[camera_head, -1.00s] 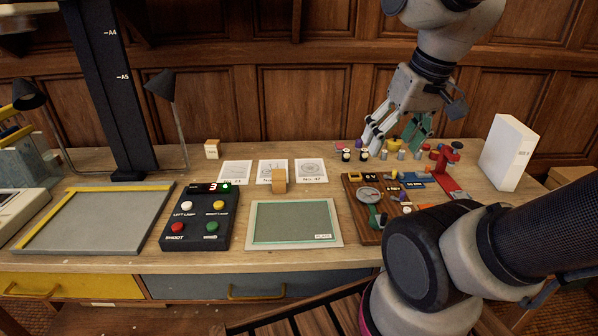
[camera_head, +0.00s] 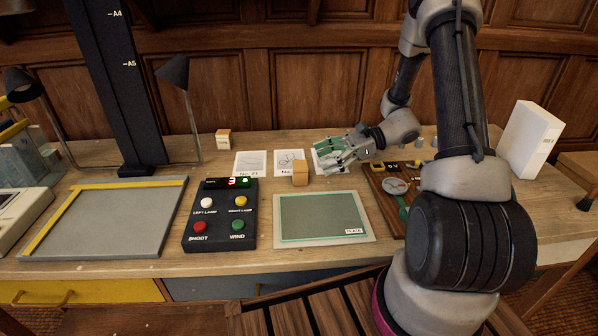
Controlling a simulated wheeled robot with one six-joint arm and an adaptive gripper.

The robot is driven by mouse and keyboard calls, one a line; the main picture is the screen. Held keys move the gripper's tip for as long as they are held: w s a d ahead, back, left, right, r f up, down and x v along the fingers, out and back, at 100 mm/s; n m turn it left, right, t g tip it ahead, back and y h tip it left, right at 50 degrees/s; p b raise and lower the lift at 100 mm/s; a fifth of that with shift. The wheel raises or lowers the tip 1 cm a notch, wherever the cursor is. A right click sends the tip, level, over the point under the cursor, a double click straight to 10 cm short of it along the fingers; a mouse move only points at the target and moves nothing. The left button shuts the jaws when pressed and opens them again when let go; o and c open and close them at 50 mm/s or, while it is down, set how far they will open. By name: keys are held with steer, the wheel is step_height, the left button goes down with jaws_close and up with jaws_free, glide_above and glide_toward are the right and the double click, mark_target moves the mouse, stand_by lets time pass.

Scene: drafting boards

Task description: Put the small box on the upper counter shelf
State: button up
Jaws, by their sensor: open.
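A small tan box (camera_head: 300,173) stands on the desk just behind the green plate and in front of the paper cards. A second small box (camera_head: 223,139), with a pale front and orange-tan top, stands farther back to the left. My gripper (camera_head: 321,150) is open and looks empty, pointing left over the right-hand card. In the picture its fingers are just above and right of the tan box, apart from it. I cannot make out a surface that is clearly an upper counter shelf.
A control box with coloured buttons (camera_head: 219,216) and a framed grey board (camera_head: 106,221) lie to the left. The green plate (camera_head: 322,217) lies in front. A desk lamp (camera_head: 186,100) and dark column (camera_head: 118,90) rise behind. A white upright box (camera_head: 531,138) stands far right.

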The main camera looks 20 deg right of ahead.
mark_target(300, 164)
steer(key=shift+w+d+f+m+t+y, duration=0.1)
steer(key=shift+w+f+m+t+y, duration=0.25)
steer(key=shift+w+f+m, duration=0.45)
steer(key=x, duration=0.7)
steer(key=shift+w+f, duration=0.3)
steer(key=shift+w, duration=0.05)
steer(key=c, duration=1.2)
steer(key=shift+r, duration=0.1)
